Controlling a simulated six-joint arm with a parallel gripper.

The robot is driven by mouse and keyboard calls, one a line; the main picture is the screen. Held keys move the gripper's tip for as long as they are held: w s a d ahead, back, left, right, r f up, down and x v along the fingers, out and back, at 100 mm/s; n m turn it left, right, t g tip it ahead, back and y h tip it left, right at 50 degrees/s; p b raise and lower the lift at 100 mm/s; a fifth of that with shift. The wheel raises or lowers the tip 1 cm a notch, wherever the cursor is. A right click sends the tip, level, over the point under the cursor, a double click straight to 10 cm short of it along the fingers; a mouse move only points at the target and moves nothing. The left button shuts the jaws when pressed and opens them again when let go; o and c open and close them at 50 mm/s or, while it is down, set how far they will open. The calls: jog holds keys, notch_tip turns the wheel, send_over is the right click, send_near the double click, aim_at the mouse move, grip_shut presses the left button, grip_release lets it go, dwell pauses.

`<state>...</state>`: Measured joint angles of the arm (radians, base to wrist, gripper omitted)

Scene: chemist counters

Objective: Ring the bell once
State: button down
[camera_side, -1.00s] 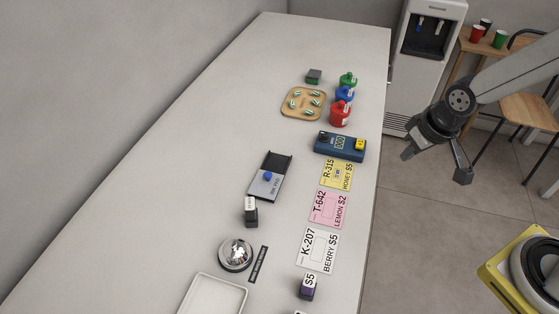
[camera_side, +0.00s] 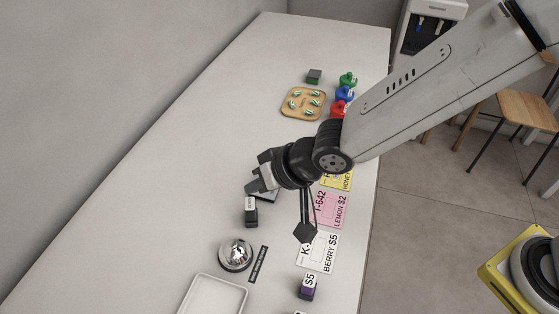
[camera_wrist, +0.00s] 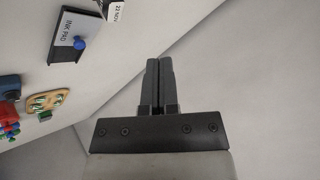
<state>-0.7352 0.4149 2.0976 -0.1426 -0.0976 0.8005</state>
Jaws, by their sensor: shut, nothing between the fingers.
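The silver dome bell (camera_side: 236,253) stands on the counter near its front left part in the side view, beside a narrow black label strip (camera_side: 259,264). My gripper (camera_side: 254,190) hangs over the counter, above the ink pad area, farther back than the bell and apart from it. Its fingers are together and empty; the wrist view shows the two closed fingers (camera_wrist: 158,80) side by side. The bell does not show in the wrist view.
A dark stamp (camera_side: 251,214) stands between my gripper and the bell. A white tray (camera_side: 213,282) lies in front of the bell. The ink pad (camera_wrist: 82,35) shows in the wrist view. A purple-based stamp (camera_side: 307,290) and cards lie to the right.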

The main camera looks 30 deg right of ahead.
jog(key=y, duration=0.1)
send_over(236, 246)
jog(key=shift+f, duration=0.1)
dwell(0.4)
jog(key=shift+f, duration=4.25)
jog(key=shift+f, duration=0.9)
jog(key=shift+r, duration=0.9)
jog(key=shift+r, duration=0.1)
jog(key=shift+r, duration=2.4)
